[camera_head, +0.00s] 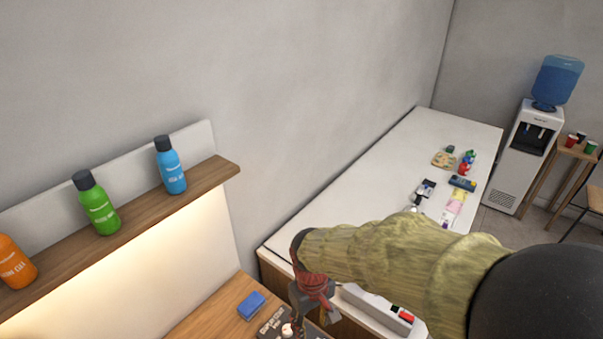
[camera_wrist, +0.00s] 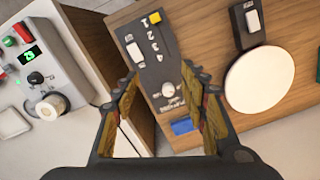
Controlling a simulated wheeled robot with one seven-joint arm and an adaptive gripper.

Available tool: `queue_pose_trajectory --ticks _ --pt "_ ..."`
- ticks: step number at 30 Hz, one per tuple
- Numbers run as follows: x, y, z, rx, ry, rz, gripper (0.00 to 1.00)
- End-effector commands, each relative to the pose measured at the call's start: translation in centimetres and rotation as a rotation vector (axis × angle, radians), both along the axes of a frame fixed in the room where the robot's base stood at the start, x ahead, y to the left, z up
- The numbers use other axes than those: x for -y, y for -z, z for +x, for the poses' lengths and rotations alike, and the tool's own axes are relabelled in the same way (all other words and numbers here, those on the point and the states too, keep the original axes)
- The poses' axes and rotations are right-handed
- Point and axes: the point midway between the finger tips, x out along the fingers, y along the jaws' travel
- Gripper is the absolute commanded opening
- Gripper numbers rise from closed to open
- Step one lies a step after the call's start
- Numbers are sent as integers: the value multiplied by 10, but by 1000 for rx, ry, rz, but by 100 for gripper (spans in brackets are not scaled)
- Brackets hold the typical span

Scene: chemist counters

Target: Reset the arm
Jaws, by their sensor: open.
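My gripper (camera_wrist: 160,82) is open and empty in the wrist view, its two fingers spread wide. Between and beyond them are a dark control panel (camera_wrist: 152,62) with numbers and a yellow button, and a small blue block (camera_wrist: 183,126), on a wooden counter. Nothing is held. In the head view my arm, in a greenish sleeve, reaches in from the lower right. My gripper (camera_head: 302,312) points down above the wooden counter, partly cut off by the lower edge. The blue block (camera_head: 251,306) lies to its left there, apart from it.
In the wrist view, a grey device (camera_wrist: 48,75) with a green display stands left and a round white plate (camera_wrist: 260,80) right. In the head view, a shelf (camera_head: 140,220) holds green, blue and orange bottles. A white counter (camera_head: 345,190) carries several small items. A water cooler (camera_head: 525,150) stands behind.

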Motion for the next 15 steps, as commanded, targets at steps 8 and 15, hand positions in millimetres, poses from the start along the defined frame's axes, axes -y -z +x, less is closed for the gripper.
queue_pose_trajectory --ticks 8,15 --pt "71 -57 -38 153 236 55 44" --pt "126 -87 -77 343 407 109 44"
